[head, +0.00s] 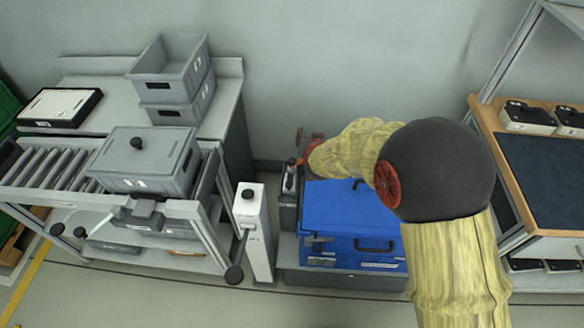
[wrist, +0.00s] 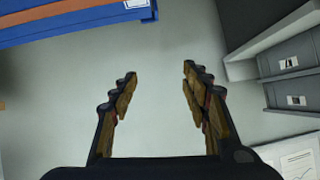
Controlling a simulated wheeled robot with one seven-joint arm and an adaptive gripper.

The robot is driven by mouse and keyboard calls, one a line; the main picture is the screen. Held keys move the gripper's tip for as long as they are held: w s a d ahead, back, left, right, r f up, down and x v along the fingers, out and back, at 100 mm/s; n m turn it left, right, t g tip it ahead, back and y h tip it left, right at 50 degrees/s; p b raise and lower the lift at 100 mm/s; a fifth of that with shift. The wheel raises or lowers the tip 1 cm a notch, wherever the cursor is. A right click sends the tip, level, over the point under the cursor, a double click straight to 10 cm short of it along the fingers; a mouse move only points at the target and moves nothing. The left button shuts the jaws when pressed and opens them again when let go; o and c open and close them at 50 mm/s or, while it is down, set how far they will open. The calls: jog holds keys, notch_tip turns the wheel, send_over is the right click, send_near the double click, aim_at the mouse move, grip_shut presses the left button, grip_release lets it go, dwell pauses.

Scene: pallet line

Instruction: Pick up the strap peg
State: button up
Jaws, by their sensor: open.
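I cannot make out the strap peg for certain in either view. A small dark holder (head: 288,212) stands left of the blue case, with small dark and orange items at its top that are too small to name. My gripper (head: 304,146) is above and behind that holder in the head view, partly hidden by my yellow-sleeved arm. In the wrist view my gripper (wrist: 160,82) is open, its stepped fingers wide apart, with only pale floor between them.
The blue case (head: 340,212) is right of the holder; a white post (head: 254,235) stands to its left. A wood-edged bench (head: 510,185) is at right. Grey drawers (wrist: 290,85) edge the wrist view.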

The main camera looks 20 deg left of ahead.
send_over(292, 164)
jog(key=s+d, duration=0.3)
notch_tip(292, 164, down, 10)
jog(key=f, duration=0.2)
jog(key=s+a+f+t, duration=0.1)
jog(key=f, duration=0.2)
jog(key=s+a+f+t+b, duration=0.1)
jog(key=f, duration=0.1)
jog(key=shift+a+f+n+h, duration=0.2)
jog(key=shift+n+h, duration=0.1)
jog(key=shift+h, duration=0.1)
jog(key=b+x, duration=0.1)
jog(key=x, duration=0.1)
jog(key=b+x, duration=0.1)
jog(key=x, duration=0.1)
jog(key=f+b+x, duration=0.1)
jog(key=x, duration=0.2)
jog(key=shift+s+d, duration=0.15)
jog(key=shift+d, duration=0.15)
jog(key=shift+w+a, duration=0.15)
jog(key=shift+w, duration=0.25)
jog(key=shift+c, duration=1.4)
grip_shut()
